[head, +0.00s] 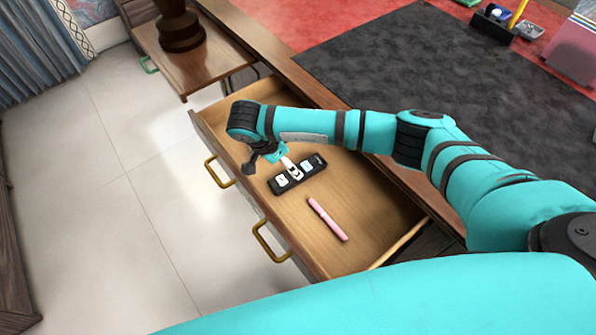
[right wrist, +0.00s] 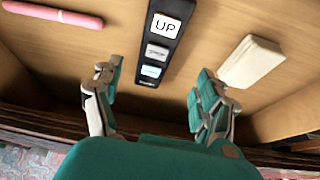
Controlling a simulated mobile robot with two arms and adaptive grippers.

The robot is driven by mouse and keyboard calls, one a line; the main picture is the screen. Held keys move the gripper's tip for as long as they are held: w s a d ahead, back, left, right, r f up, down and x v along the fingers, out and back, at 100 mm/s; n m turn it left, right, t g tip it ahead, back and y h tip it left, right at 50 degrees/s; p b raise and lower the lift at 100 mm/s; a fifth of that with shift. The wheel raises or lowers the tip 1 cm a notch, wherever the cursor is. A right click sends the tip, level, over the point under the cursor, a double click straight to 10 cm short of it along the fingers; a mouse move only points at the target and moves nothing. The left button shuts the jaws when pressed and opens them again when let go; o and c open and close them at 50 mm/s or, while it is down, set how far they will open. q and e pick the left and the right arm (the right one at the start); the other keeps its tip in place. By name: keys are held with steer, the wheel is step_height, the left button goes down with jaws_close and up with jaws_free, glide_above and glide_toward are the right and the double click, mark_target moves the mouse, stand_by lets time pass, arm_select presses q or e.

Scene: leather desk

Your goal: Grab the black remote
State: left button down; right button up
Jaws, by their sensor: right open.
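The black remote (head: 284,185) lies flat in the open wooden drawer, with pale buttons on its top. In the right wrist view the remote (right wrist: 155,57) shows a large white "UP" button and smaller buttons. My right gripper (head: 268,153) is over the drawer at the remote's far side. In the wrist view the right gripper (right wrist: 152,84) is open and empty, its fingers spread to either side of the remote's near end. I see no contact with the remote. My left gripper is not in view.
A pink pen (head: 328,219) lies in the drawer, apart from the remote. A cream block (right wrist: 251,62) lies on the remote's other side. The drawer's front wall (head: 250,203) has brass handles. The desk with a dark mat (head: 440,70) stands beside the drawer.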

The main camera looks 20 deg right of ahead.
mark_target(316, 161)
steer(key=shift+s+p+x, duration=0.15)
steer(key=shift+p+x, duration=0.05)
steer(key=shift+x, duration=1.3)
steer(key=shift+s+p+x, duration=0.15)
steer(key=shift+x, duration=1.35)
steer(key=shift+f, duration=0.1)
steer(key=shift+c, duration=0.3)
steer(key=c, duration=1.3)
